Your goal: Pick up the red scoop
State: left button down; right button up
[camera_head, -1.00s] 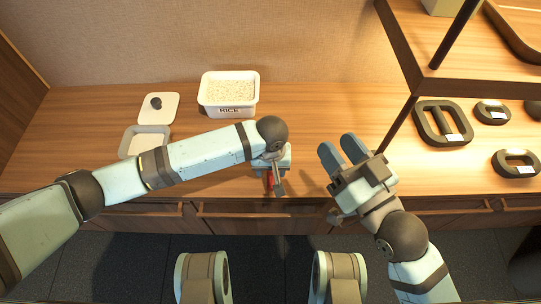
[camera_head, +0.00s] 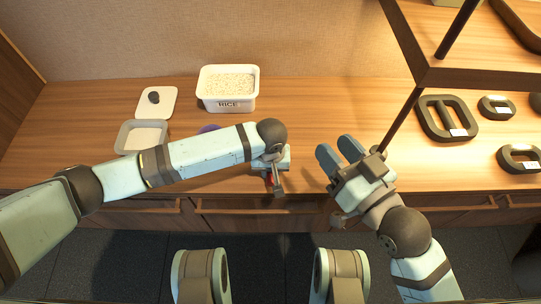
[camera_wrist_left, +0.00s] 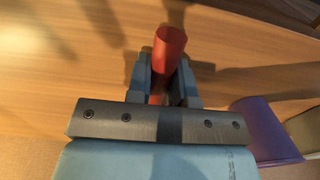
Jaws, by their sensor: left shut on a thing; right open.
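The red scoop shows in the left wrist view as a red handle (camera_wrist_left: 170,48) between the two blue fingers; the rest of it is hidden. My left gripper (camera_wrist_left: 166,80) is shut on this handle. In the head view the left gripper (camera_head: 272,172) is at the front of the wooden counter, and only a sliver of red shows beneath it. I cannot tell whether the scoop touches the counter. My right gripper (camera_head: 338,152) is open and empty, to the right of the left one.
A white rice tub (camera_head: 228,104) stands at the back. A shallow container (camera_head: 118,138) and a lid with a dark knob (camera_head: 168,104) are at left. A purple object (camera_wrist_left: 262,128) lies near the left gripper. A shelf (camera_head: 470,72) and dark handled weights (camera_head: 424,118) are at right.

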notch_tip(320, 180, up, 6)
jog(key=t+p, duration=0.2)
jog(key=p, duration=0.3)
pick_arm(q)
notch_tip(320, 180, up, 20)
jog(key=p, duration=0.3)
pick_arm(e)
notch_tip(320, 180, down, 6)
jog(key=d+g+h, duration=0.2)
jog(key=shift+s+d+m+g+h, duration=0.15)
jog(key=shift+d+m+g+h, duration=0.15)
jog(key=shift+d+m, duration=0.1)
jog(key=shift+f, duration=0.1)
pick_arm(q)
jog(key=c, duration=1.6)
grip_release()
grip_shut()
